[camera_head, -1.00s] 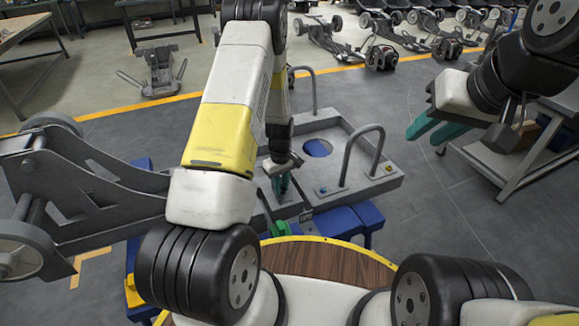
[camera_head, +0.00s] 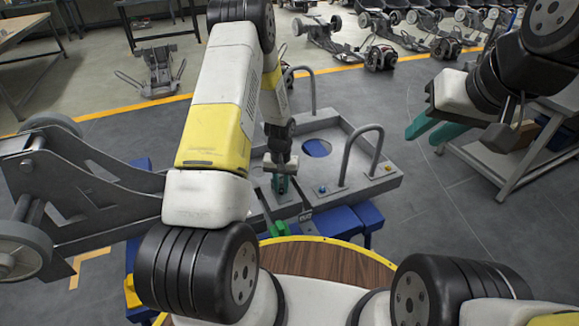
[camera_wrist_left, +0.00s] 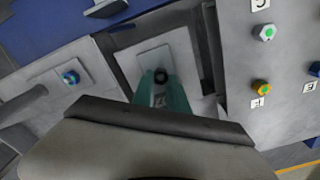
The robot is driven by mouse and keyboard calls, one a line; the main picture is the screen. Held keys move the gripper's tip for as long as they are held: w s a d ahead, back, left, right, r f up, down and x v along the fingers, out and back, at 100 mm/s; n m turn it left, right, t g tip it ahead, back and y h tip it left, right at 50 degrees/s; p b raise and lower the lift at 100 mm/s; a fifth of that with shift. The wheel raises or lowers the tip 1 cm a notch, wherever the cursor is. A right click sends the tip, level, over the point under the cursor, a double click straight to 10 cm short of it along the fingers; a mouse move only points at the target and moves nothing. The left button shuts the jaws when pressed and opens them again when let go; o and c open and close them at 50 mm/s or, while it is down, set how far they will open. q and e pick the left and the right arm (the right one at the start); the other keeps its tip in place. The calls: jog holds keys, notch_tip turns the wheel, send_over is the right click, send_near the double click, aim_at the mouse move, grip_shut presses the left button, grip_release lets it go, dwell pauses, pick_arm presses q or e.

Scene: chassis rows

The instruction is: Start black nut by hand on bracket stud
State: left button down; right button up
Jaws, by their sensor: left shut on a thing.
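My left gripper (camera_head: 281,186) reaches down over the grey chassis (camera_head: 345,125), its teal fingers close together. In the left wrist view its fingertips (camera_wrist_left: 162,84) are shut on the small black nut (camera_wrist_left: 161,75). The nut appears in front of a light grey bracket plate (camera_wrist_left: 148,62) set in a darker recess. The bracket stud is not visible; I cannot tell whether the nut touches it. My right gripper (camera_head: 436,129) hangs at the right, open and empty, away from the chassis.
In the left wrist view, a blue fastener (camera_wrist_left: 70,77) sits on the left plate; green (camera_wrist_left: 264,33) and orange (camera_wrist_left: 261,87) ones sit on the right panel. Two grey hoops (camera_head: 367,150) rise from the chassis. A grey cart (camera_head: 515,165) stands at the right.

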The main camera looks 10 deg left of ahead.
pick_arm(q)
jog(key=c, duration=1.2)
grip_release()
jog(key=shift+r, duration=0.1)
notch_tip(320, 180, up, 8)
